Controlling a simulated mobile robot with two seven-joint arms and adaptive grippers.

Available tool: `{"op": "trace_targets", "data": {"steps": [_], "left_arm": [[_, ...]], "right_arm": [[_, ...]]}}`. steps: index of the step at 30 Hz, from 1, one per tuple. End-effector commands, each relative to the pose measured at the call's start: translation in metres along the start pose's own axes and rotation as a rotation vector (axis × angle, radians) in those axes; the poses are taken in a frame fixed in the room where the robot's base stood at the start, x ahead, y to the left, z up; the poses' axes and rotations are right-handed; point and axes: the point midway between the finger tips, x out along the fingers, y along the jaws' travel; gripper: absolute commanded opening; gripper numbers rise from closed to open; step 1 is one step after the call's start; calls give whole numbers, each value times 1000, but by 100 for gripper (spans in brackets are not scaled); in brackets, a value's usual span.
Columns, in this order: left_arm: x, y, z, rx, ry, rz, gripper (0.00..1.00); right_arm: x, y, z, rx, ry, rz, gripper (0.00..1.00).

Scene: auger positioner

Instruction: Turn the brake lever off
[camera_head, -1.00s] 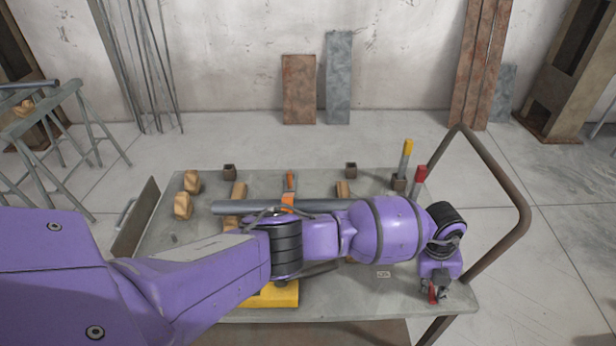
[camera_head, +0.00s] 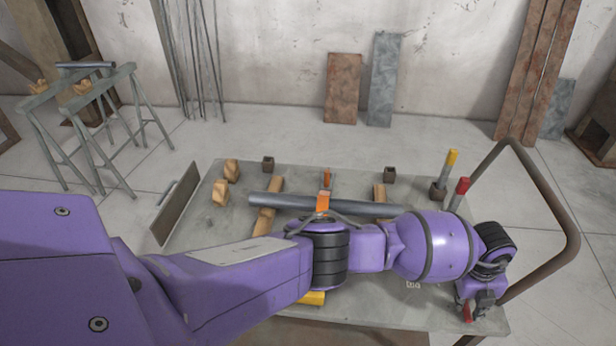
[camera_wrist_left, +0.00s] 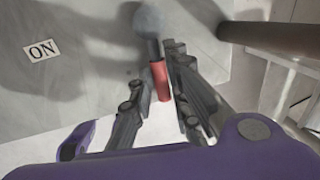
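The brake lever shows in the left wrist view as a red grip (camera_wrist_left: 161,82) with a grey rounded part (camera_wrist_left: 148,20) beyond it. In the head view a bit of its red grip (camera_head: 468,312) shows at the table's front right corner. My left gripper (camera_wrist_left: 163,72) has a finger on each side of the red grip, and both look closed against it. The gripper also shows in the head view (camera_head: 474,306), pointing down. A white label reading "ON" (camera_wrist_left: 41,50) lies to the left of the lever. My right gripper is not in view.
The grey table (camera_head: 232,230) carries a long pipe (camera_head: 270,199) on wooden blocks, an orange clamp (camera_head: 323,202) and two upright handles, yellow (camera_head: 450,163) and red (camera_head: 460,190). A bent tubular rail (camera_head: 560,215) rises on the right, close to my left wrist.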

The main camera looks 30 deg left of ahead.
Motion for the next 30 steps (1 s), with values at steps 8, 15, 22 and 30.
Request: {"op": "trace_targets", "data": {"steps": [8,15,22,30], "left_arm": [[-1,-1,0,3,0,-1,32],[-8,-1,0,5,0,-2,32],[-52,-1,1,7,-4,-4,32],[-104,-1,1,5,-3,-3,32]], "right_arm": [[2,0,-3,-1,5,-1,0],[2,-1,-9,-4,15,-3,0],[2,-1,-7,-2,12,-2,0],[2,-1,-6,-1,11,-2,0]]}}
